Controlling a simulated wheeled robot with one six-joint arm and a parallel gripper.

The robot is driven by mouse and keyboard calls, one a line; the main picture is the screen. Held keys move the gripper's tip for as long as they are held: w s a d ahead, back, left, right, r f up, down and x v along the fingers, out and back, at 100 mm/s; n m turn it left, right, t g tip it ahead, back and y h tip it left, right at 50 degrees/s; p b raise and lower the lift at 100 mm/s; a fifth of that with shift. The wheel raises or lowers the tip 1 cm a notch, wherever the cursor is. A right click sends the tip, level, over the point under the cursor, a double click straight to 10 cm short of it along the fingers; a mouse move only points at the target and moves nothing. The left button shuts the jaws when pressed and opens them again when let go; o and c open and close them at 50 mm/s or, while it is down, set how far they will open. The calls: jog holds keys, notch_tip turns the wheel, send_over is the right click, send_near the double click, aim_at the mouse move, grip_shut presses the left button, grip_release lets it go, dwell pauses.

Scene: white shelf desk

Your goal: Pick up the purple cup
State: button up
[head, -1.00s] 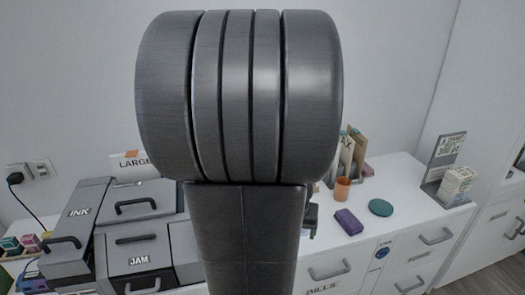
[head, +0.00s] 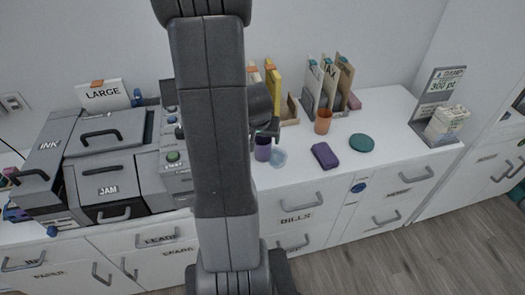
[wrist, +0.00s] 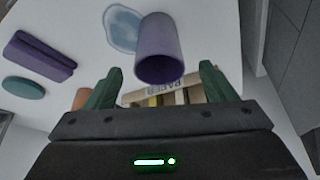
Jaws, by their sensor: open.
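The purple cup (head: 263,148) stands on the white desk in the head view, just right of my arm. In the wrist view the purple cup (wrist: 160,48) is near the top middle, ahead of and between my fingers. My gripper (wrist: 155,86) is open and empty, with a green finger on each side; the cup does not appear to touch either one. In the head view my gripper (head: 268,129) is by the cup, partly hidden behind my arm.
A light blue round item (head: 278,158) lies right beside the cup. File holders (head: 320,85) stand behind. A grey printer-like machine (head: 110,165) is at left.

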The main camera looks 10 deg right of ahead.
aim_at(263, 144)
jog(key=shift+b+x, duration=0.6)
jog(key=shift+x, duration=2.25)
